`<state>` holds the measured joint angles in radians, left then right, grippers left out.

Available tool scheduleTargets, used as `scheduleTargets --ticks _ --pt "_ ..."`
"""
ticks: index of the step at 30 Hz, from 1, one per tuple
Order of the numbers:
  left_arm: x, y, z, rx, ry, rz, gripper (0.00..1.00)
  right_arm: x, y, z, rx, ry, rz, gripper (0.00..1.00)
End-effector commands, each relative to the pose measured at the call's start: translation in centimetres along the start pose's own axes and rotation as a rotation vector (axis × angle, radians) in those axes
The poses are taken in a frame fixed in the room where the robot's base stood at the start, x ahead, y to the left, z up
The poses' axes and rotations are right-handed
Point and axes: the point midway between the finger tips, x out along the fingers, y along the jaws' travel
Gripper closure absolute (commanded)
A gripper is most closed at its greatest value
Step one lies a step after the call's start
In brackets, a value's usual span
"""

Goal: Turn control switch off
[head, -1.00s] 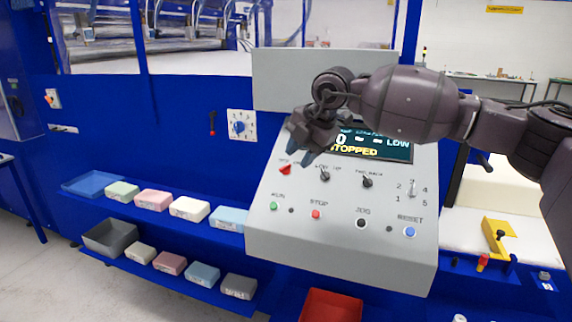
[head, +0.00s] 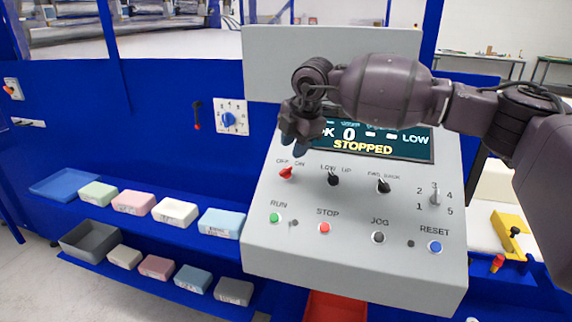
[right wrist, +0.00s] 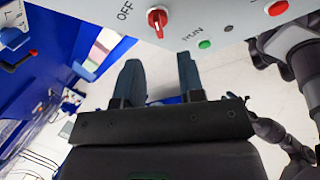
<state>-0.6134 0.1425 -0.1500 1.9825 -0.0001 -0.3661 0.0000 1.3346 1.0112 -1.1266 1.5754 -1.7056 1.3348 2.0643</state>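The control switch is a red rotary knob (head: 286,173) at the upper left of the grey sloped panel (head: 345,225), below the OFF and ON labels. In the right wrist view the red knob (right wrist: 157,20) is at the top, beyond the fingertips, with OFF beside it. I cannot tell for sure which label it points to. My right gripper (head: 295,143) is just above and behind the knob in the head view. In the right wrist view its two fingers (right wrist: 160,68) are apart with nothing between them, and clear of the knob.
Two black knobs (head: 333,179) (head: 383,186) and a numbered selector (head: 435,197) are to the right. Below are the green RUN (head: 274,217), red STOP (head: 324,228), JOG and blue RESET (head: 434,246) buttons. The screen (head: 385,142) reads STOPPED. Blue shelves hold foam blocks (head: 175,212) at left.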

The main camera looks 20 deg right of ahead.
Motion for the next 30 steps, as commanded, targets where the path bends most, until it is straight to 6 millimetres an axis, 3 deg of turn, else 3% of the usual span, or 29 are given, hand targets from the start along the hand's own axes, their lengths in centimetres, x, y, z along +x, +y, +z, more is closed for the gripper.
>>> scheduleTargets --ticks 9,15,27,30 --pt "-0.4 -0.1 -1.0 0.0 0.004 0.001 0.57 5.3 0.0 0.0 0.001 0.0 -0.002 0.64" --pt "-0.6 -0.1 -1.0 0.0 0.0 0.001 0.57 7.3 0.0 0.0 0.001 0.001 -0.002 0.64" --pt "-0.6 -0.1 -0.8 -0.001 -0.005 0.001 0.57 8.0 0.0 0.0 0.0 0.0 0.001 0.64" --pt "-0.6 -0.1 -0.8 -0.001 -0.006 0.001 0.57 8.0 0.0 0.0 0.0 0.0 0.0 0.78"
